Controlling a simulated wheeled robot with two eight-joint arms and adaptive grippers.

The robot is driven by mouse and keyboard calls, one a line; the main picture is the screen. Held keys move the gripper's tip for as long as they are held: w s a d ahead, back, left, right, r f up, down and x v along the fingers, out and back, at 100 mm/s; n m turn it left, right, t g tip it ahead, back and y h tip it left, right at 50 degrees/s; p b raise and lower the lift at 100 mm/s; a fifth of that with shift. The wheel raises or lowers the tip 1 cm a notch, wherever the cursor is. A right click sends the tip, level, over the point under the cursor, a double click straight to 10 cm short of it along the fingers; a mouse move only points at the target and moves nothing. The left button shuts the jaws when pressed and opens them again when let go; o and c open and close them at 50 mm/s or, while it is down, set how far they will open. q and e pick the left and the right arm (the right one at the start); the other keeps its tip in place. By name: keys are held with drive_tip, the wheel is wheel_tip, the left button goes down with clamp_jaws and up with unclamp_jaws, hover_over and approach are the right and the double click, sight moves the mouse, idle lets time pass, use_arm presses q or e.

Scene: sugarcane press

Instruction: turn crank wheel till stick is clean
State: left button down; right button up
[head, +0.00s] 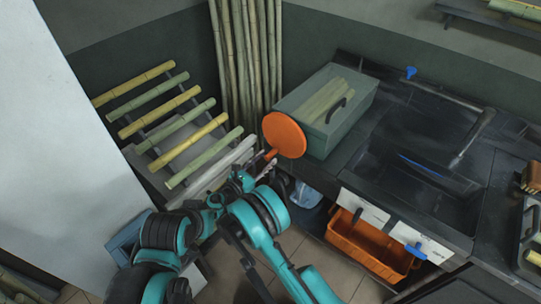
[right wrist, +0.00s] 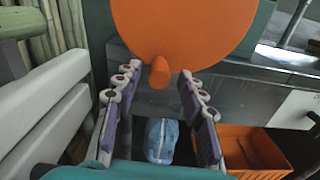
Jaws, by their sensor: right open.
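The orange crank wheel (head: 284,134) is a round disc on the near side of the grey-green box (head: 343,125). A short orange handle (head: 271,154) sticks out from its lower edge. The wheel (right wrist: 185,28) and handle (right wrist: 159,73) also show in the right wrist view. My right gripper (head: 262,168) is open and empty, its fingers on either side of the handle in the right wrist view (right wrist: 158,84); contact cannot be told. Several yellow and green cane sticks (head: 160,118) lie on a slanted rack to the left. My left gripper is not in view.
Tall bamboo poles (head: 245,60) stand in the corner behind. A dark counter with a sink (head: 425,170) is on the right. An orange crate (head: 368,247) and a blue-white container (head: 304,194) sit below the counter. A white panel (head: 65,130) stands at left.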

sight(277, 149)
drive_tip(key=shift+b+x, duration=0.4)
drive_tip(key=shift+x, duration=1.55)
drive_tip(key=shift+a, duration=0.1)
clamp_jaws()
